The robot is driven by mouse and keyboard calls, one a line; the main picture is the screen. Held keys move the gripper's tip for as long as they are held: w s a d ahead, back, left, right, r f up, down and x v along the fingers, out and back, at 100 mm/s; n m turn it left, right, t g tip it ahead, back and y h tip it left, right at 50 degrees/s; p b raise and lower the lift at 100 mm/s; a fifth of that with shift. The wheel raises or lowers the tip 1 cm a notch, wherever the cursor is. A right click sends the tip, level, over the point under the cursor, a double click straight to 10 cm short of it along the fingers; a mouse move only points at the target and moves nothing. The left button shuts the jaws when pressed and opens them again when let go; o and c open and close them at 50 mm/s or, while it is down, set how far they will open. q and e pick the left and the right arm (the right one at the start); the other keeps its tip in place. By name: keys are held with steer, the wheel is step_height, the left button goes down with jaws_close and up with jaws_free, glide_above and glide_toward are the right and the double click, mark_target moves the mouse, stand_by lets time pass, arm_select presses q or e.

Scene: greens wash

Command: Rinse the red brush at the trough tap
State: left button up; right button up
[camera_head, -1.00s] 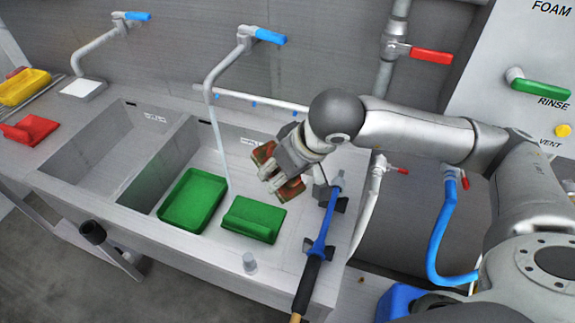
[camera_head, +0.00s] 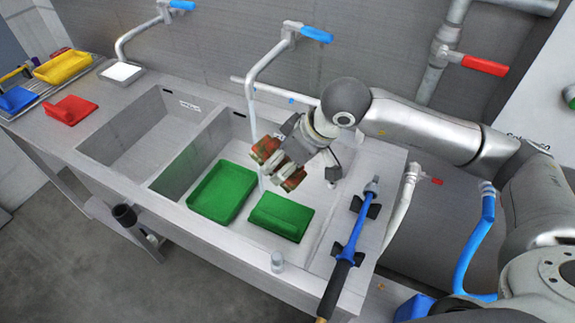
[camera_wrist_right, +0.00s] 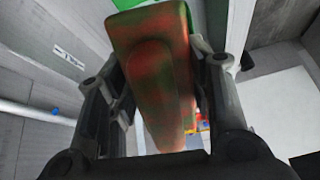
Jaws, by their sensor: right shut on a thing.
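My right gripper (camera_head: 281,164) is shut on the red brush (camera_head: 294,181), a red block smeared with green and brown patches. It holds the brush tilted above the right basin, beside the trough tap (camera_head: 252,82). The tap has a blue lever (camera_head: 316,34), and a thin pale stream runs down from its spout, close to the brush's left end. I cannot tell whether the stream touches the brush. In the right wrist view the brush (camera_wrist_right: 155,75) fills the space between the fingers. My left gripper is not in view.
A green tray (camera_head: 222,191) and a green block (camera_head: 281,216) lie in the right basin (camera_head: 170,181). The left basin (camera_head: 128,130) is empty. A blue spray lance (camera_head: 352,232) lies on the right ledge.

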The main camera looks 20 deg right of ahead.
steer(key=w, duration=0.3)
steer(key=w+p, duration=0.1)
steer(key=shift+w+a+f, duration=0.1)
steer(key=shift+w+f, duration=0.1)
steer(key=shift+f, duration=0.2)
steer(key=w+f+b, duration=0.1)
steer(key=w+b, duration=0.2)
steer(key=w, duration=0.3)
steer(key=shift+f, duration=0.15)
steer(key=shift+a, duration=0.1)
steer(key=shift+d+b, duration=0.6)
steer(key=shift+a, duration=0.15)
